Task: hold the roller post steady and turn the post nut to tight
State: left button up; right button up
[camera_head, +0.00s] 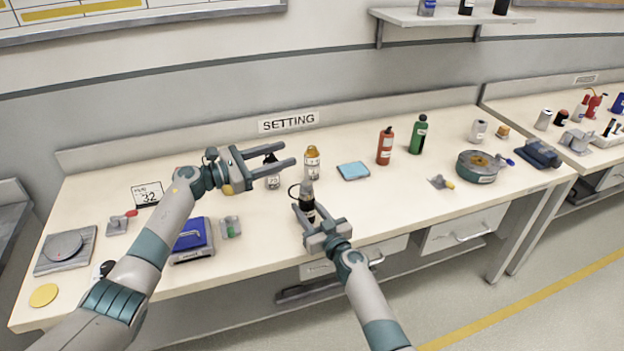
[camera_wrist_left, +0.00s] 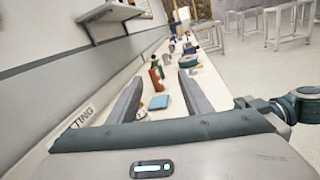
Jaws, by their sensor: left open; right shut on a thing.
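My right gripper (camera_head: 311,216) is shut on a dark upright post-like thing with a light label and a grey top (camera_head: 307,190), standing at the bench's front middle. I take it for the roller post; a thin dark loop shows at its left. I cannot make out a separate post nut. My left gripper (camera_head: 288,155) is open, fingers pointing right, higher and to the left of the post, and no object shows held between its fingers. In the left wrist view its two fingers (camera_wrist_left: 160,92) stand apart, and the post does not show.
A blue pad (camera_head: 353,171), red bottle (camera_head: 385,147) and green bottle (camera_head: 418,136) are to the right. A blue-topped device (camera_head: 193,238) is at left. The bench front right of my right gripper is fairly clear.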

pick_arm(q)
notch_tip(320, 180, down, 4)
jog(key=s+n+t+y, duration=0.1)
jog(key=n+t+y, duration=0.1)
jog(key=n+y, duration=0.1)
jog(key=n+t+y, duration=0.2)
jog(key=n+t, duration=0.2)
send_near(310, 182)
jog(key=shift+w+f, duration=0.25)
jog(key=shift+w, duration=0.25)
jog(key=shift+w+d, duration=0.1)
jog(key=shift+x, duration=5.9)
jog(key=shift+f, duration=0.1)
jog(key=c, duration=1.1)
